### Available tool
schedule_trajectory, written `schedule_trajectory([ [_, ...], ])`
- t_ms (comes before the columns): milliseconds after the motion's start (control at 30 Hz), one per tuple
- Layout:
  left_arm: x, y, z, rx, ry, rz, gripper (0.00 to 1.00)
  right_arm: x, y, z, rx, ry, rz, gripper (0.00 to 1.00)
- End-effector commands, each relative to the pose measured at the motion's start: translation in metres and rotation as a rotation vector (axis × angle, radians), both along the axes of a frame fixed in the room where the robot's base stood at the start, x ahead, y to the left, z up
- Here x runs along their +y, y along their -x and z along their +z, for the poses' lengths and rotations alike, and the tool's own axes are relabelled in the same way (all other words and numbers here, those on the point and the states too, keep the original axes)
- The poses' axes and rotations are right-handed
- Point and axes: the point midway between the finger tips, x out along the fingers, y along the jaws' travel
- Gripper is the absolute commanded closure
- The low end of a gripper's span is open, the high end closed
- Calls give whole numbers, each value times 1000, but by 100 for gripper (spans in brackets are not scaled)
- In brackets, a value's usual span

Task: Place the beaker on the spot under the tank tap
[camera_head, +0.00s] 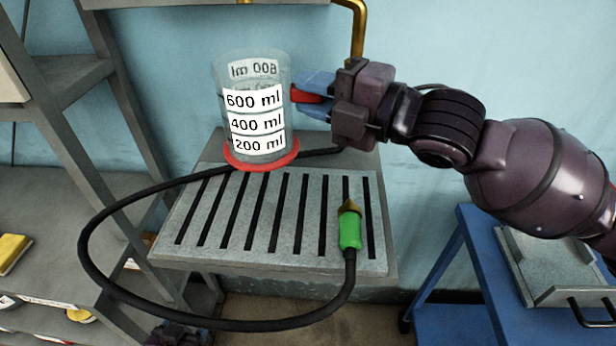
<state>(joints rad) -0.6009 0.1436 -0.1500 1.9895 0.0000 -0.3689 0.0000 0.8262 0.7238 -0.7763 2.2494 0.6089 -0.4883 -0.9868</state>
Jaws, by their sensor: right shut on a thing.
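The clear beaker (257,107) with white 200, 400 and 600 ml labels stands upright at the left back of the slotted grey stand. A red round disc or ring (270,164) shows around its foot. I cannot tell whether the beaker touches it. My right gripper (306,92) comes in from the right, with its blue fingers shut on a red part at the beaker's right side. The fingers hide most of that part. A brass tap pipe (358,25) hangs from above, behind and right of the beaker.
A green nozzle (350,228) with a brass tip lies on the slotted stand (190,263). Its black hose (88,262) loops out left past the stand. Grey shelving (80,150) is at left, a blue table (455,318) at right. The middle of the stand is clear.

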Motion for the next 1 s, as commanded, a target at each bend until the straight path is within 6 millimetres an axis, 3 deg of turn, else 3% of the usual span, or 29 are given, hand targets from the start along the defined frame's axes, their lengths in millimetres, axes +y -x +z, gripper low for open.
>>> schedule_trajectory([
  [200,0,2,-2,4,-1,1,38,0,0,-50,6,-2,-1,100],
  [400,0,2,-3,4,-1,1,38,0,0,-85,2,-1,-1,100],
  [733,0,1,-3,3,-1,1,38,0,0,-107,1,0,-1,100],
  [1000,0,1,-3,1,0,0,38,0,-1,-140,1,0,-2,100],
])
